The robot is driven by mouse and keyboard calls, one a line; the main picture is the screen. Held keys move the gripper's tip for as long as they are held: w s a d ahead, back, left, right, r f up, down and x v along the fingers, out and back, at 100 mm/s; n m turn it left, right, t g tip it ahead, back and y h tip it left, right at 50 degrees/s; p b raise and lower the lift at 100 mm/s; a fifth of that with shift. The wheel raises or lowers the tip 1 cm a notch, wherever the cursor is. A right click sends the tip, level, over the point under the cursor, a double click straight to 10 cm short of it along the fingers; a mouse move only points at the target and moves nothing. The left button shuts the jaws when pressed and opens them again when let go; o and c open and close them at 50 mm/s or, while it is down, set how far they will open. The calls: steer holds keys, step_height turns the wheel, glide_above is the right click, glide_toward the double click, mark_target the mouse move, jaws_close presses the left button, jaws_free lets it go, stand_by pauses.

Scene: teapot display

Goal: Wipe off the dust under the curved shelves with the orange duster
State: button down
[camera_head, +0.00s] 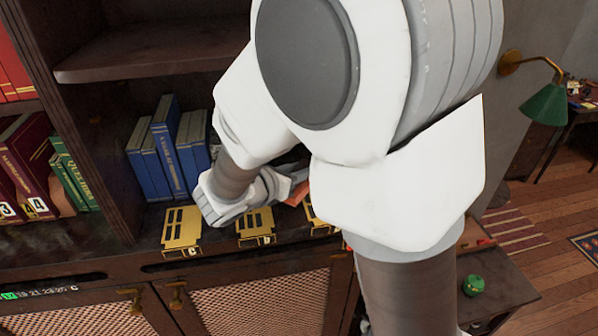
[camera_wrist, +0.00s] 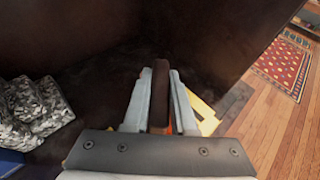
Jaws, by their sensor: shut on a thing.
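The orange duster shows as a small orange patch (camera_head: 298,194) beside my gripper (camera_head: 293,178) in the head view. In the wrist view, my gripper (camera_wrist: 160,80) is shut on a dark brown piece (camera_wrist: 159,92) with orange at its base, which looks like the duster. Most of the duster is hidden by the fingers and my arm. The gripper is low inside the bookcase, above the bottom board. A shelf with a curved front edge (camera_head: 150,55) is at the upper left. I cannot make out dust clearly on the dark surfaces.
Blue books (camera_head: 172,150) stand left of my gripper. Mottled grey blocks (camera_wrist: 35,112) are at the wrist view's left. Yellow slotted plates (camera_head: 181,228) lie along the front ledge. A green lamp (camera_head: 545,103) is at right. My arm hides much of the bookcase's right side.

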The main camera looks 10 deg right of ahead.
steer(key=shift+r, duration=2.05)
